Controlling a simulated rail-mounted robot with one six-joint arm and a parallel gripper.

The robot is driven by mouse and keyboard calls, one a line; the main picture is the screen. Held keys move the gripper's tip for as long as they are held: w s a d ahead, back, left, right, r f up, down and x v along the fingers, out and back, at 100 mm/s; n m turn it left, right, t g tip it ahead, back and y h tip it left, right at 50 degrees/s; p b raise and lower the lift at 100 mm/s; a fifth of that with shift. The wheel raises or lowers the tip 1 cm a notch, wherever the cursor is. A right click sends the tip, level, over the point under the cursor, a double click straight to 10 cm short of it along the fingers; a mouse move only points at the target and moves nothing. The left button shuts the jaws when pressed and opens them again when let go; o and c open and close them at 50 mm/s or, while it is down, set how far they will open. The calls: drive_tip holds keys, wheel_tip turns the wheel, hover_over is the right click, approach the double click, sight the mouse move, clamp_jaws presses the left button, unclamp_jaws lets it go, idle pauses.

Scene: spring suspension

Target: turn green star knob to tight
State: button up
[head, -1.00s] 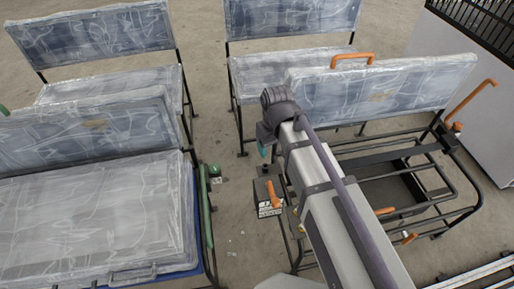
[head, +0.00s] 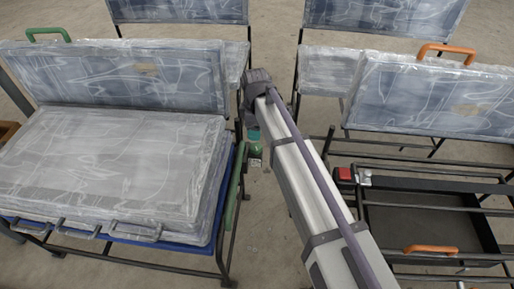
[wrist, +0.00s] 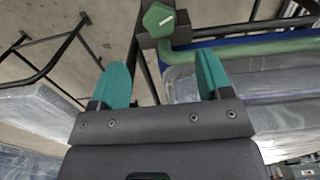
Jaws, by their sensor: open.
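In the head view the knob (head: 255,149) is small, just below my gripper (head: 252,135) and partly hidden by the arm. In the wrist view my gripper (wrist: 163,62) is open, with its two teal fingers wide apart and nothing between them. The knob lies beyond the fingertips, in line with the gap. I see no contact.
A plastic-wrapped seat (head: 110,160) on a dark frame stands left of the knob. Another frame with a dark tray (head: 425,225) and orange handle (head: 430,249) stands to the right. Wrapped benches stand behind. Bare floor shows between the frames.

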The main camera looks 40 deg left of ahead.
sight(256, 146)
wheel_tip(256, 146, down, 10)
drive_tip(key=b, duration=0.8)
drive_tip(key=shift+r, duration=0.15)
drive_tip(key=shift+r, duration=0.1)
drive_tip(key=shift+c, duration=0.4)
drive_tip(key=c, duration=0.8)
drive_tip(key=m, duration=0.3)
drive_tip(key=shift+c, duration=0.2)
